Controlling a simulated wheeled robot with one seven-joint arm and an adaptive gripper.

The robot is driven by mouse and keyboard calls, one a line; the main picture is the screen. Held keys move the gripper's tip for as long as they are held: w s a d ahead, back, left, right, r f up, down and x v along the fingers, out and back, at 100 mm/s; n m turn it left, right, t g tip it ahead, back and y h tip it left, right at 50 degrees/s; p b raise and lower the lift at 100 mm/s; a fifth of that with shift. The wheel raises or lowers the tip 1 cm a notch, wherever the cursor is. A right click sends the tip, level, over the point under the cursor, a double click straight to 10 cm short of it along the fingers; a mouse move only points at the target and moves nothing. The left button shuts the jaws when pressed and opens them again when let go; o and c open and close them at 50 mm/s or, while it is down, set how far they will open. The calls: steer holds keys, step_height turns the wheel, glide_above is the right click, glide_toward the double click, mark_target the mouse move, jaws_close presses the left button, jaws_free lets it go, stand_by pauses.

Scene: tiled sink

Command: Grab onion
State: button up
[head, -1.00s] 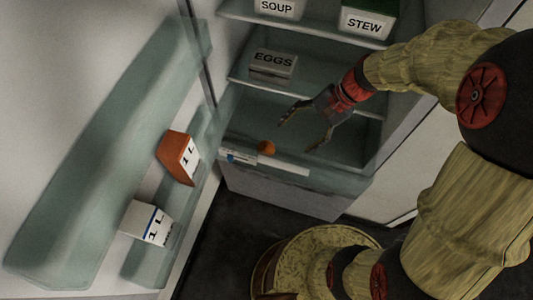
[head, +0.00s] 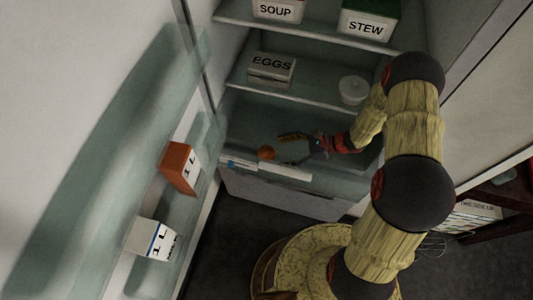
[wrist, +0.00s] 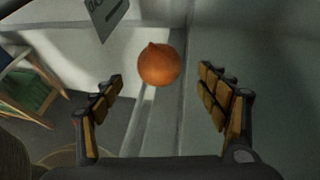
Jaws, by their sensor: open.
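The onion (head: 266,153) is small, round and orange-brown. It sits at the front of the lower fridge shelf (head: 330,180) in the head view. In the wrist view the onion (wrist: 158,64) shows its pointed top, beyond the fingertips and roughly between them, a little left of centre. My gripper (head: 284,149) reaches into the fridge from the right, low over that shelf, with its fingers pointing left at the onion. In the wrist view my gripper (wrist: 162,78) is open and empty, its fingers spread to either side. I see no finger touching the onion.
An egg box (head: 271,72) and a white tub (head: 353,90) stand on the shelf above. Soup (head: 278,10) and stew (head: 367,22) boxes are higher. Cartons (head: 180,167) stand in the open door at left. A white label strip runs along the shelf's front edge.

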mark_target(274, 152)
steer(key=shift+r+b+x, duration=0.15)
steer(key=shift+b+x, duration=0.25)
steer(key=shift+x, duration=0.95)
steer(key=shift+r+b+x, duration=0.1)
steer(key=shift+b+x, duration=0.3)
steer(key=shift+x, duration=1)
steer(key=shift+a, duration=0.1)
steer(key=c, duration=0.3)
steer(key=c, duration=1)
